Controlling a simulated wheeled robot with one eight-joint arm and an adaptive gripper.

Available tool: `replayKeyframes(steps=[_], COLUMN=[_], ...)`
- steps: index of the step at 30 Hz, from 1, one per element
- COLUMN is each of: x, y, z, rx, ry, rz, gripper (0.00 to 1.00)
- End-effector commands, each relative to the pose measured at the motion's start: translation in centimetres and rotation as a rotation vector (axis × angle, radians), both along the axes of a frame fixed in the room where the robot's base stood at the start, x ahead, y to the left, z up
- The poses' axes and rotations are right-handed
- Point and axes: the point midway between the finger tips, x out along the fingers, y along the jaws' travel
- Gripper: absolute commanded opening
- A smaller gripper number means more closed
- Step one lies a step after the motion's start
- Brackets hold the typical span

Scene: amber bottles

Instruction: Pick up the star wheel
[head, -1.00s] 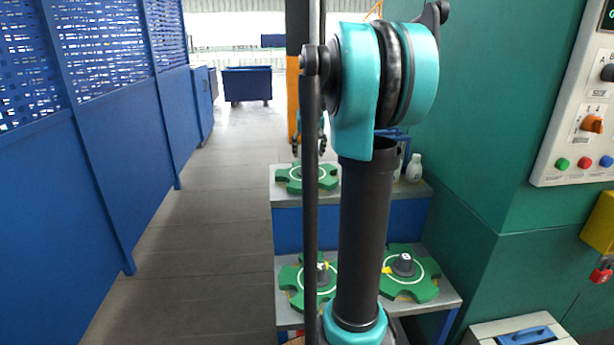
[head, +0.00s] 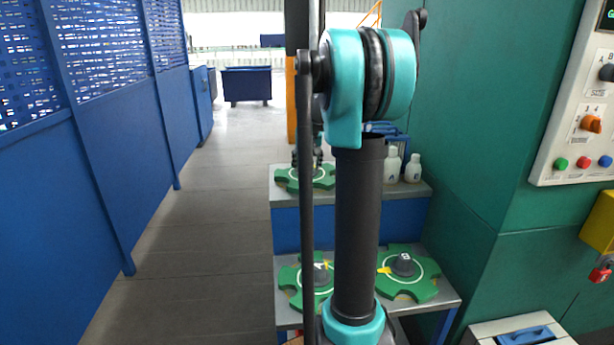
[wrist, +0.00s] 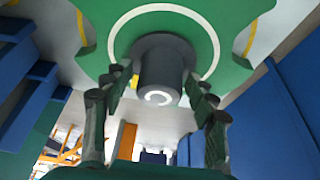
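A green star wheel (head: 323,180) with a white ring lies on the upper step of the stand. My gripper (head: 306,163) is low over its middle, and my arm partly hides the view. In the wrist view, the wheel's green face (wrist: 190,16) and grey hub (wrist: 162,75) fill the upper middle. My gripper's fingers (wrist: 158,88) stand one on each side of the hub, with a gap visible on the left; contact on the right is unclear. Two more green star wheels with grey hubs lie on the lower step, one at left (head: 290,277) and one at right (head: 424,289).
White bottles (head: 413,168) and a blue item (head: 388,132) stand right of the wheel on the upper step (head: 400,190). A green machine wall (head: 470,130) closes the right side. Blue panels (head: 120,180) line the left, with clear floor (head: 215,230) between.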

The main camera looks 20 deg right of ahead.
Motion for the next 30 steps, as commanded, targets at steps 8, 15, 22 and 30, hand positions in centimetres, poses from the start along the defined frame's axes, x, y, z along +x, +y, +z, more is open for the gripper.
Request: replayKeyframes(steps=[8, 15, 22, 30], x=[0.0, 0.0, 0.0, 0.0], y=[0.0, 0.0, 0.0, 0.0], z=[0.0, 0.1, 0.4, 4.1], rx=[0.000, 0.000, 0.000, 0.000], ry=[0.000, 0.000, 0.000, -0.001], rz=[0.000, 0.000, 0.000, 0.000], gripper=[0.19, 0.00, 0.00, 0.00])
